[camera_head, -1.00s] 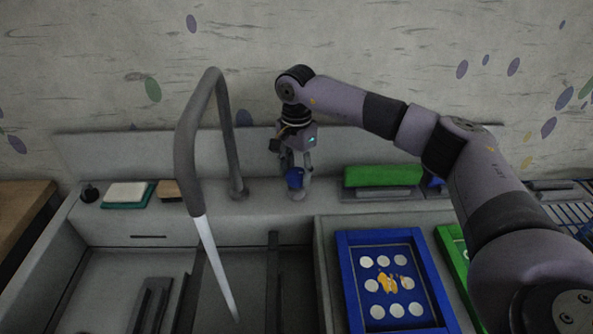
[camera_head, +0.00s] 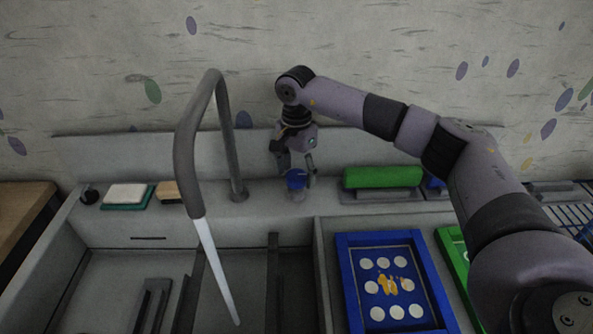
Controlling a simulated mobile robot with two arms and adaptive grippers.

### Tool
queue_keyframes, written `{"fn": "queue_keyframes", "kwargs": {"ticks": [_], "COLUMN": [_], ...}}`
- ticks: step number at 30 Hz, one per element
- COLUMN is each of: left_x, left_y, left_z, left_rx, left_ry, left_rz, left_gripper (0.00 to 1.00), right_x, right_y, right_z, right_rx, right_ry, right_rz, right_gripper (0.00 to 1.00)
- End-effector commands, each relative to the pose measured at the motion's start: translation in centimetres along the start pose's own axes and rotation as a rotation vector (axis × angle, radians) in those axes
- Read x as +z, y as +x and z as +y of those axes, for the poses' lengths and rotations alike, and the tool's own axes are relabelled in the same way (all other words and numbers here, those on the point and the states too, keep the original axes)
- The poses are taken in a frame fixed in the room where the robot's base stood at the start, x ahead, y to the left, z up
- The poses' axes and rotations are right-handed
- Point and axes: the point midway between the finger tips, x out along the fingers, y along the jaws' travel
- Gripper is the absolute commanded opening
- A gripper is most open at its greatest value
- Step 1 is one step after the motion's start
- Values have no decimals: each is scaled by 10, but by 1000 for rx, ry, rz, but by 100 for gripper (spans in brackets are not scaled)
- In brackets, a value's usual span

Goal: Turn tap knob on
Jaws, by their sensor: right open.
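A white stream of water (camera_head: 214,268) comes from the tap's spout down into the sink (camera_head: 110,275). My right gripper (camera_head: 297,170) is just above the knob, pointing down, with its fingers spread to either side of the knob's top. It is open and holds nothing. I cannot tell whether a finger touches the knob. My left gripper is not in view.
A white sponge on a green tray (camera_head: 128,206) and a brown brush (camera_head: 168,191) lie left of the tap. A green block (camera_head: 383,177) on a grey holder stands right of the knob. A blue framed screen (camera_head: 350,285) lies at the front right. The wall is close behind.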

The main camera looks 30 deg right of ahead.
Motion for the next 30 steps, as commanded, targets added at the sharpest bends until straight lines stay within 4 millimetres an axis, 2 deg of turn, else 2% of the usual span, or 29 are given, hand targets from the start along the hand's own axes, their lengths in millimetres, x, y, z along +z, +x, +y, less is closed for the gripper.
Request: {"fn": "queue_keyframes", "kwargs": {"ticks": [5,12,18,23,30], "left_x": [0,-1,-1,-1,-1], "left_y": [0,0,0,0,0], "left_z": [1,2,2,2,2], "left_rx": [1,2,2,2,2], "left_ry": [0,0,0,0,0], "left_rz": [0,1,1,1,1], "left_gripper": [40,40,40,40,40], "right_x": [0,0,0,0,0], "right_y": [-21,-73,-106,-118,-120], "right_z": [-1,-1,-1,-1,0], "right_rx": [-5,-6,-4,-2,-2], "right_ry": [0,0,1,-1,0], "right_rz": [0,1,0,0,0], "right_gripper": [64,64,64,64,64]}}
